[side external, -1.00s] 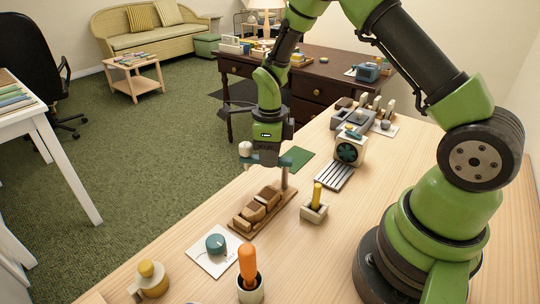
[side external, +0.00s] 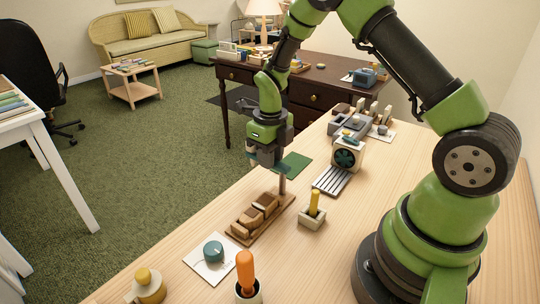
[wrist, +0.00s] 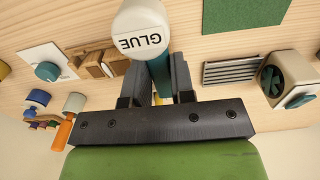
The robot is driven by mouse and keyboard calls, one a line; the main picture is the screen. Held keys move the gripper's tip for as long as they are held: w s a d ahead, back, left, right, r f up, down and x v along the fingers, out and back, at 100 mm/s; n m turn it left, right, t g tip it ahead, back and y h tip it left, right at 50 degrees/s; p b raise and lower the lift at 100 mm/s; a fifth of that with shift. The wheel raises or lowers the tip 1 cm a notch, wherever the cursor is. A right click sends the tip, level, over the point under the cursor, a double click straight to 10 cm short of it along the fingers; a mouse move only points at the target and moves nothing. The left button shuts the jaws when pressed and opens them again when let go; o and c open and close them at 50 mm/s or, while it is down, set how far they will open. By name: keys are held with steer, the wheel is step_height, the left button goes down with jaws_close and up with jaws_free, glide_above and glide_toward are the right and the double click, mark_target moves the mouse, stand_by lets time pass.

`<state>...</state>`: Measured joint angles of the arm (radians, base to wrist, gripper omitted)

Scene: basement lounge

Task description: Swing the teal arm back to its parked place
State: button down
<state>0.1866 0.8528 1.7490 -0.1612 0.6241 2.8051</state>
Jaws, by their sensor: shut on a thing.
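The teal arm (wrist: 160,75) shows in the wrist view between the two fingers of my gripper (wrist: 154,90), which is shut on it. A white bottle-like piece marked GLUE (wrist: 140,28) sits at the arm's end, just beyond the fingers. There only a small part of the teal arm (side external: 252,158) shows. The post stands at the far end of a wooden base with brown blocks (side external: 262,207).
A dark green mat (side external: 297,163) lies beyond the post. A slotted metal plate (side external: 332,180) and a fan box (side external: 348,154) stand to the right. A yellow-handled holder (side external: 313,210), a teal dial plate (side external: 212,258) and an orange-handled tool (side external: 246,270) are nearer.

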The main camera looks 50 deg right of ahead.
steer(key=shift+d, duration=0.1)
steer(key=c, duration=1)
jaws_free()
steer(key=shift+o, duration=0.2)
steer(key=shift+r, duration=0.1)
step_height(320, 180, up, 10)
